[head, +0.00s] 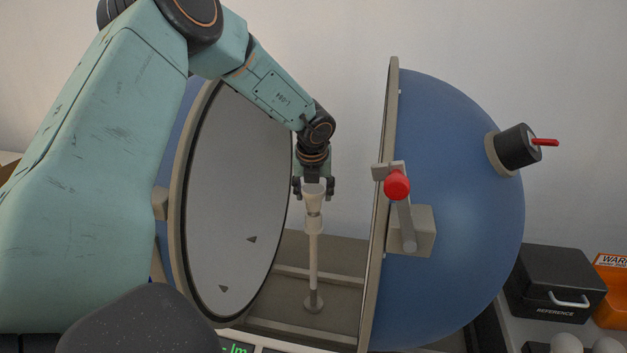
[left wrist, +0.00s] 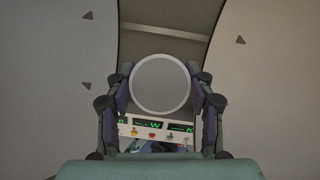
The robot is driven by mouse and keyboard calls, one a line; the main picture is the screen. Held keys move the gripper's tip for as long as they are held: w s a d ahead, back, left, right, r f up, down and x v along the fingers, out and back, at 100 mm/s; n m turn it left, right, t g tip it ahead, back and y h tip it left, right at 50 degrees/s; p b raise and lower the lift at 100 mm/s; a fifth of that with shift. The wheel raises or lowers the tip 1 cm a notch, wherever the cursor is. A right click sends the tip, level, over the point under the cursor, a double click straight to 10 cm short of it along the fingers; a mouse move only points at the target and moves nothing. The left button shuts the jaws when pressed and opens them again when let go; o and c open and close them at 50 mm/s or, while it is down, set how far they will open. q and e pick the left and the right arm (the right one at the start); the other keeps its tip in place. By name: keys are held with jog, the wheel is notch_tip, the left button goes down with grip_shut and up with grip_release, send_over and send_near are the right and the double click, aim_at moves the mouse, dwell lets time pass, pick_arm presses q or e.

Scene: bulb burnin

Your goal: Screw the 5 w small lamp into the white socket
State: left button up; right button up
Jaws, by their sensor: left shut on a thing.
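My left gripper (head: 314,188) points down between the two halves of an opened blue sphere. It is shut on the small lamp (head: 314,199), a pale body that narrows downward. In the left wrist view the lamp (left wrist: 160,85) shows as a round pale disc between the fingers. The white socket (head: 314,225) tops an upright pale post. The lamp's lower end meets the socket and stands upright in line with it; I cannot tell how deep it sits. My right gripper is not in view.
The left sphere half (head: 235,190) and right half (head: 455,200) flank the post closely. A red-knobbed latch (head: 397,185) juts from the right half. A black reference case (head: 556,285) and an orange box (head: 612,290) stand at right. A panel with green digits (left wrist: 155,125) lies in front.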

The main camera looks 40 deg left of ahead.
pick_arm(q)
jog(key=m+h+p, duration=0.1)
jog(key=m+p, duration=0.2)
jog(key=shift+s+r+p, duration=0.1)
jog(key=shift+r+p, duration=0.05)
jog(key=shift+p, duration=0.2)
jog(key=shift+m+t+h+p, duration=0.3)
jog(key=shift+m+p, duration=0.2)
jog(key=shift+m, duration=0.1)
jog(key=shift+f+m+h+b, duration=0.25)
jog(key=shift+m+h+b, duration=0.1)
jog(key=shift+m, duration=0.45)
jog(key=m+h+b, duration=0.1)
jog(key=m+b, duration=0.2)
jog(key=b, duration=0.2)
jog(key=m+h+b, duration=0.1)
jog(key=m+b, duration=0.2)
jog(key=b, duration=0.2)
jog(key=shift+f+m, duration=0.2)
jog(key=shift+m, duration=0.1)
jog(key=shift+m+h+b, duration=0.25)
jog(key=shift+m+b, duration=0.15)
jog(key=shift+b, duration=0.1)
jog(key=shift+r+m, duration=0.15)
jog(key=shift+m, duration=0.15)
jog(key=shift+d, duration=0.1)
